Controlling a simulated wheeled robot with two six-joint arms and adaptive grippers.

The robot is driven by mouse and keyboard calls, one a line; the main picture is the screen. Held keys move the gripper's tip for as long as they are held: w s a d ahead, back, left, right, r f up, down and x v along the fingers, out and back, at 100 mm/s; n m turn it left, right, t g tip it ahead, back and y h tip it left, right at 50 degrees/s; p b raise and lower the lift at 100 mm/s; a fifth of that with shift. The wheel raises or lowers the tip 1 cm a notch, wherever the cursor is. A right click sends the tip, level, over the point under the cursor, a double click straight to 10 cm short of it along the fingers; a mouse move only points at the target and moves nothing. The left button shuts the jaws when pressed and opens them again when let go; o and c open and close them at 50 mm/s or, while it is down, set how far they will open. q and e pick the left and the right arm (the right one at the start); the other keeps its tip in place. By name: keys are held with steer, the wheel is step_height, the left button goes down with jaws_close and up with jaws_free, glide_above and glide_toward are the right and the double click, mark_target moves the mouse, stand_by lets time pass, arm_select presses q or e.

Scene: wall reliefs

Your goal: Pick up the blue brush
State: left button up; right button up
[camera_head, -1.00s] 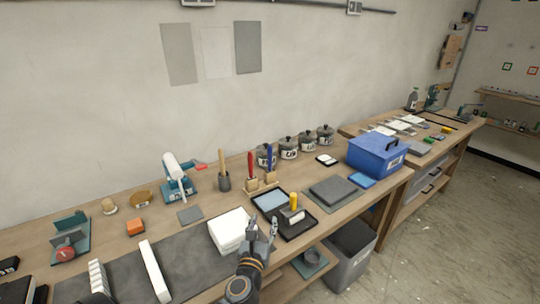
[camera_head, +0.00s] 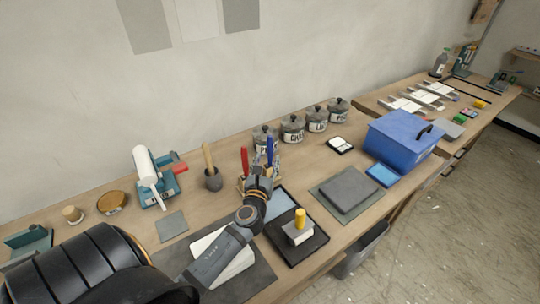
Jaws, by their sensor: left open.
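The blue brush (camera_head: 270,149) stands upright at the back of the near bench, partly hidden by my left gripper. My left gripper (camera_head: 268,166) is open, with its fingertips at or just in front of the blue brush. I cannot tell whether they touch it. A red-handled brush (camera_head: 244,160) stands just left of it. The brushes' wooden holders are mostly hidden behind the gripper and wrist. My right gripper is not in view.
Several lidded jars (camera_head: 292,130) stand behind and to the right. A black tray (camera_head: 315,241) holds a yellow-handled tool (camera_head: 299,222). A blue box (camera_head: 400,140) sits farther right.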

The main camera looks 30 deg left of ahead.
mark_target(269, 149)
arm_select(q)
steer(key=shift+w+a+f, duration=0.2)
steer(key=shift+w+a, duration=0.1)
steer(key=shift+w, duration=0.3)
steer(key=shift+w+a+f, duration=0.15)
steer(key=shift+w+a, duration=0.15)
steer(key=shift+w, duration=0.25)
steer(key=shift+w+a+r+p, duration=0.1)
steer(key=shift+w+r+p, duration=0.2)
steer(key=shift+r+p, duration=0.15)
steer(key=x, duration=0.4)
steer(key=shift+s+a+r+p, duration=0.1)
steer(key=shift+p, duration=0.2)
steer(key=shift+w+a, duration=0.1)
steer(key=shift+w, duration=0.15)
steer(key=shift+s, duration=0.2)
steer(key=shift+c, duration=1.1)
steer(key=c, duration=0.5)
jaws_close()
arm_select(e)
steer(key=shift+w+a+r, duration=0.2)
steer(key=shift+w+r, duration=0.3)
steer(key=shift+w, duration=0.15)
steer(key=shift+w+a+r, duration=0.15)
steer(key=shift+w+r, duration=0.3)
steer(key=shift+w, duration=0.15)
